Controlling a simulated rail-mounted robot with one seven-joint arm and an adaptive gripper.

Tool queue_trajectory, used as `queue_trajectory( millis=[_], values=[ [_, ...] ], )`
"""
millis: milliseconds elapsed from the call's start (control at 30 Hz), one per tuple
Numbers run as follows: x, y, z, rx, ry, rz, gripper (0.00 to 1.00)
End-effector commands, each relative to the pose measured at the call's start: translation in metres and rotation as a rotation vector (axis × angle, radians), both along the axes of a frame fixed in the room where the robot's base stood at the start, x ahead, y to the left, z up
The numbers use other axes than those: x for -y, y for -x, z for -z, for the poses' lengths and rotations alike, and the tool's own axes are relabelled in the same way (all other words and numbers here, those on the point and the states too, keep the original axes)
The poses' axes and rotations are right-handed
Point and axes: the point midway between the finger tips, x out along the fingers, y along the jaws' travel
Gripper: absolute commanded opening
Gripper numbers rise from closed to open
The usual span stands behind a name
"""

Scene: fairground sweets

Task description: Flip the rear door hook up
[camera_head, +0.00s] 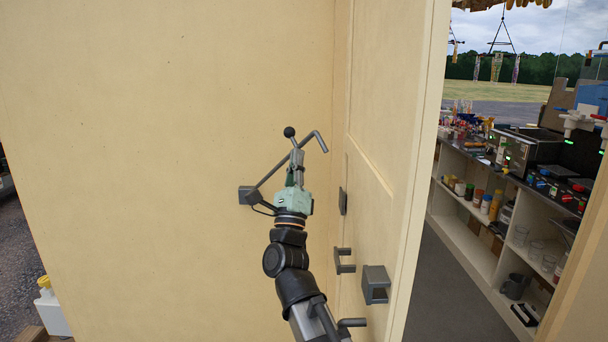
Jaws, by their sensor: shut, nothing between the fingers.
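The door hook (270,175) is a thin dark grey bar on the cream wall. It rises at a slant to the right from its pivot block (248,195), and its bent end points down to the right. A black ball knob (289,132) on a short stalk stands up from the bar's upper part. My gripper (297,158) is shut and empty, pointing up, with its fingertips at the bar just below the knob. I cannot tell whether they touch it. The fingers hide part of the bar. The cream door (395,130) stands to the right.
A grey box-shaped catch (375,283), a small bracket (344,260) and a flat plate (343,200) are beside my arm, on the door side. Past the door's edge, shelves (485,245) hold jars and cups beneath a crowded counter. The wall left of the hook is bare.

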Motion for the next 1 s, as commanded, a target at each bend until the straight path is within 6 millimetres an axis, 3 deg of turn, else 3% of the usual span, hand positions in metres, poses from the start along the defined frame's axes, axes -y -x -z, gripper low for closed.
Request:
queue_trajectory(
  millis=[200,667,867,1000],
  values=[
    [-0.008,-0.005,-0.013,0.007,0.002,-0.002,0.00],
    [-0.011,-0.009,-0.019,0.012,0.002,-0.003,0.00],
    [-0.009,0.003,-0.004,0.010,0.001,-0.003,0.00],
    [-0.004,0.024,0.020,0.004,-0.003,-0.001,0.00]
  ],
)
